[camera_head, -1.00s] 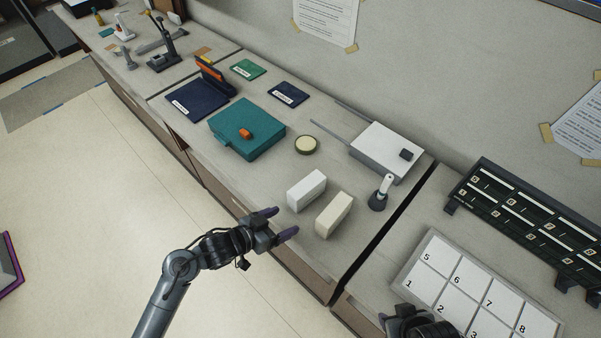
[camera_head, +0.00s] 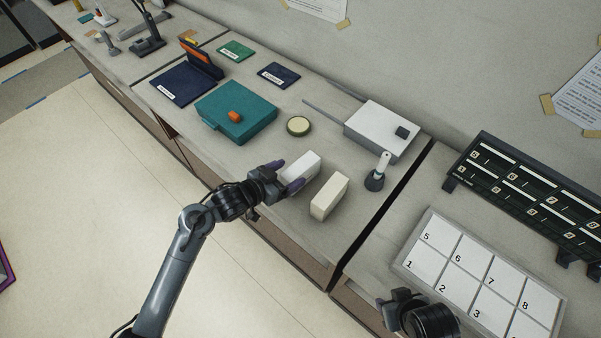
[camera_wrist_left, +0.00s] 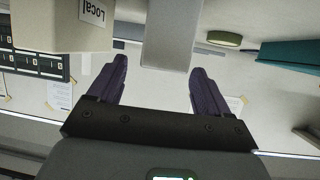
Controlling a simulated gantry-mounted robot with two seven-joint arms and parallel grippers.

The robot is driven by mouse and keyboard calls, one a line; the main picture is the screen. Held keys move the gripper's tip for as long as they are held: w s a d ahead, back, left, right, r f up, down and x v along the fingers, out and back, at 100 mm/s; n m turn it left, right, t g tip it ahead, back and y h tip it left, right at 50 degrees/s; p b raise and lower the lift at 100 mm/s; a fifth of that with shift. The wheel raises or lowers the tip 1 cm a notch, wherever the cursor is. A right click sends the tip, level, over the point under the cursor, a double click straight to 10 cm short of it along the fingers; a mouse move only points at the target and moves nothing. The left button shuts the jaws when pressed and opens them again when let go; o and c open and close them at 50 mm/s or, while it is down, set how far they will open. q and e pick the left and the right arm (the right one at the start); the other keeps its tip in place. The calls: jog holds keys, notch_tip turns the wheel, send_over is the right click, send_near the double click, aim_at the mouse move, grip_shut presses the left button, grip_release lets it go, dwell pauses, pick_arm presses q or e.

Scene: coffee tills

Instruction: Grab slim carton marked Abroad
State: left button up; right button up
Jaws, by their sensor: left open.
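A slim white carton (camera_head: 302,168) stands on the counter; no marking on it is readable in these views. It also shows in the left wrist view (camera_wrist_left: 172,35), centred between my fingers. My left gripper (camera_head: 284,176) is open at its near end, with the fingers spread to either side. The gripper also shows in the left wrist view (camera_wrist_left: 156,85). A cream carton (camera_head: 329,195) stands just to the right; its label reads "Local" in the wrist view (camera_wrist_left: 60,28). My right gripper (camera_head: 396,305) is at the lower right, and its jaws are unclear.
A teal case (camera_head: 240,118) with an orange item on it and a round tin (camera_head: 298,126) lie further left. A white box (camera_head: 383,130) and a small dark-based tool (camera_head: 376,178) are behind the cartons. A numbered tray (camera_head: 428,235) is at the right.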

aim_at(297, 169)
pick_arm(q)
jog(key=shift+x, duration=2.3)
jog(key=c, duration=1.1)
jog(key=shift+r, duration=0.15)
